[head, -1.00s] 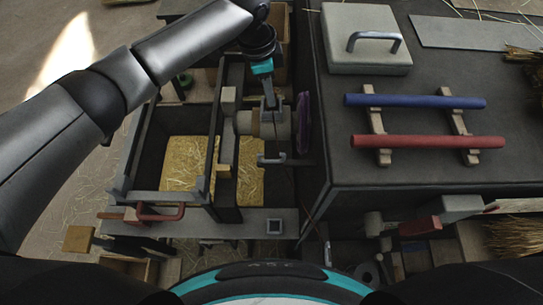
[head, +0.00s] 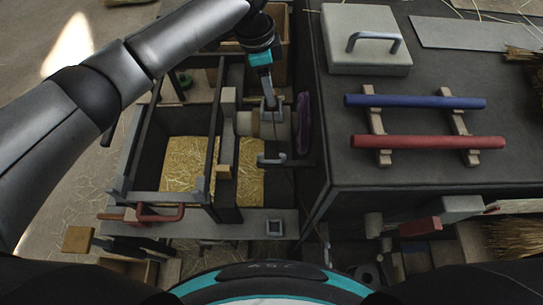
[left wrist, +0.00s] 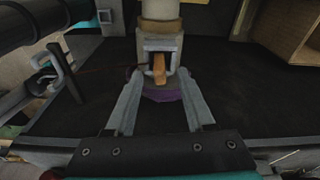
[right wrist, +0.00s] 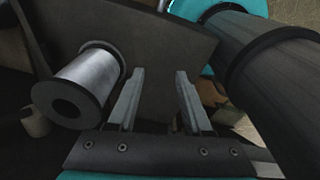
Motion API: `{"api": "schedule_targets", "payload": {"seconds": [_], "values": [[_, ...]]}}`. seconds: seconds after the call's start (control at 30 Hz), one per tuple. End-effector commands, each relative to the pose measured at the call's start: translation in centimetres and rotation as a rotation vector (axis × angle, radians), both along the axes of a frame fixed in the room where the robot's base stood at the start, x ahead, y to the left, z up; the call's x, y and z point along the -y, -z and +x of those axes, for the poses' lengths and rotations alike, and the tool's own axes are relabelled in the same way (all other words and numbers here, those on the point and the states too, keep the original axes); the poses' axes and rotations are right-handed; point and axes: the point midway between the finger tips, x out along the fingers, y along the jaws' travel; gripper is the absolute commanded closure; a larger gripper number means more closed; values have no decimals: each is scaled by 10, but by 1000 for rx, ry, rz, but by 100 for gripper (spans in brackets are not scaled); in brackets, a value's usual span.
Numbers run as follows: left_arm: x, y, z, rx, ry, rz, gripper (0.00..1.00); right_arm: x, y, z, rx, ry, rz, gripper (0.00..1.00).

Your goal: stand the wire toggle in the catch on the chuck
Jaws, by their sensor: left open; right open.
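The chuck (head: 247,123) is a pale block with a cylinder in the winding frame, beside a purple disc (head: 303,125). In the left wrist view the chuck's grey catch (left wrist: 174,46) holds a small tan-brown peg, which looks like the wire toggle (left wrist: 159,70). It appears upright between the catch walls; how deep it sits I cannot tell. A thin dark wire (left wrist: 120,67) leads left from it. My left gripper (head: 270,103) is open, its fingers on either side of the toggle and apart from it. My right gripper (right wrist: 160,73) is open and empty beside a wire spool (right wrist: 88,76).
The dark bench (head: 420,110) to the right carries a grey box (head: 365,45) with a handle, and a blue bar (head: 415,101) and a red bar (head: 430,141) on wooden rests. A straw-filled bin (head: 185,165) and a red handle (head: 160,215) lie left of the chuck.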

Motion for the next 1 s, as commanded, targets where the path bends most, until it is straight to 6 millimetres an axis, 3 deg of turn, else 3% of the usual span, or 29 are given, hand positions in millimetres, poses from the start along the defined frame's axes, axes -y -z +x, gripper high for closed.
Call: {"api": "schedule_targets", "payload": {"seconds": [0.3, 0.5, 0.7, 1.0], "values": [[-12, -76, 0, 5, -1, 0, 46, 0, 6, 0, 0, 0, 0, 50], [-17, -113, -1, 3, -1, -1, 46, 0, 8, 0, 0, 0, 0, 50], [-19, -129, -2, 1, -1, 0, 46, 0, 9, 0, 0, 0, 0, 50], [-20, -130, -3, 0, -1, 0, 46, 0, 9, 0, 0, 0, 0, 50]]}}
